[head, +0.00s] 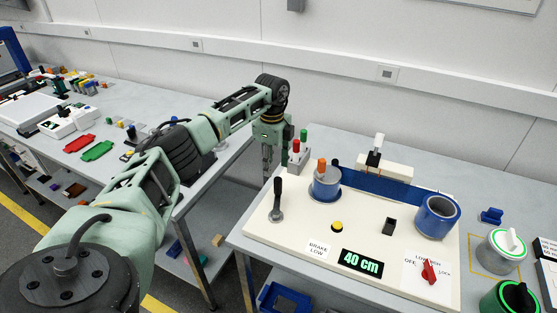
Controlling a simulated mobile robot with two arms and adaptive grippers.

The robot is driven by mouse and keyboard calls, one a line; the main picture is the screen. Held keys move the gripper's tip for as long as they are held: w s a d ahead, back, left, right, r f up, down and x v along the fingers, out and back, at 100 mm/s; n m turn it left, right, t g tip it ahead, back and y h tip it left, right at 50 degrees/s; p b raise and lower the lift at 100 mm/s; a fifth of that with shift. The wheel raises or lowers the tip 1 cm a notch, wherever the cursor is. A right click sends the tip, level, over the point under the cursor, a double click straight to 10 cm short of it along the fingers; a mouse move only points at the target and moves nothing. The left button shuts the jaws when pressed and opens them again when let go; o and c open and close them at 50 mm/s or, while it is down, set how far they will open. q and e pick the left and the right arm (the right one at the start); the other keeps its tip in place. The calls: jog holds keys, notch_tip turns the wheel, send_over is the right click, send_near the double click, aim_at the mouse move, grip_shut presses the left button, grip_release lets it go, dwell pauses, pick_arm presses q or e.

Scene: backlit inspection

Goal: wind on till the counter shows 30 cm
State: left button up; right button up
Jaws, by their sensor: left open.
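The counter (360,262) reads "40 cm" in green on black, at the front of a cream board (300,252). On the board, a spool with an orange crank knob (322,167) stands at the left and a blue roll (436,217) at the right. A blue band (375,187) runs between them. A red selector (429,272) sits at the front right. My left gripper (267,172) is open, pointing down, empty, behind and left of the spool. My right gripper is out of view.
Behind the spool is a holder with red and green tops (296,147). Containers (500,250) stand at the right. A gap separates this table from the cluttered left one.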

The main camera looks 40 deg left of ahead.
pick_arm(q)
notch_tip(320, 180, down, 9)
jog(key=b, duration=0.7)
jog(key=shift+s+d, duration=0.1)
jog(key=shift+r+p, duration=0.3)
jog(key=shift+r, duration=0.35)
jog(key=shift+c, duration=2.6)
jog(key=shift+r, duration=0.1)
jog(key=shift+c, duration=0.9)
grip_shut()
jog(key=shift+f, duration=0.25)
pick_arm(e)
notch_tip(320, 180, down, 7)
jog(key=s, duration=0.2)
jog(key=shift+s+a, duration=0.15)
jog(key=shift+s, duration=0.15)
